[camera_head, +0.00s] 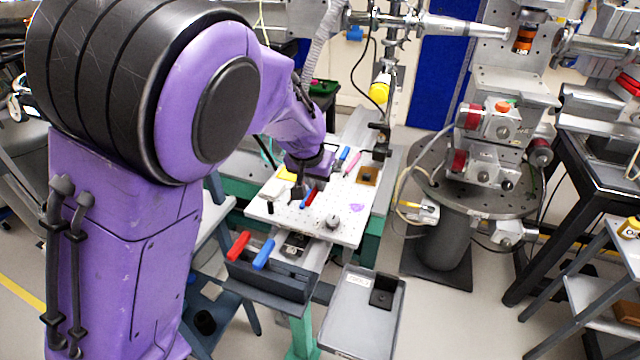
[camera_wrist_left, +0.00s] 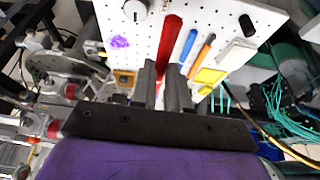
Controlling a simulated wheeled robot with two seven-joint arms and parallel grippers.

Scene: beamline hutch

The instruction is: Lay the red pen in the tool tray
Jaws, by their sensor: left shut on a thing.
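The red pen (camera_head: 311,197) is at the white perforated board (camera_head: 345,230). In the left wrist view the red pen (camera_wrist_left: 169,38) runs from between my fingers toward the board's far edge. My left gripper (camera_head: 298,190) is over the board and shut on the red pen; its fingers also show in the left wrist view (camera_wrist_left: 163,72). I cannot tell whether the pen still touches the board. The grey tray (camera_head: 345,325), which looks like the tool tray, is below the board's front, with a white label and a black block in it. My right gripper is not in view.
On the board are a blue pen (camera_wrist_left: 189,45), an orange tool (camera_wrist_left: 203,52), a yellow pad (camera_wrist_left: 210,76), a round knob (camera_head: 332,222) and a pink pen (camera_head: 352,163). A dark bin (camera_head: 270,282) with red and blue handles stands left of the tray. The tray's middle is clear.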

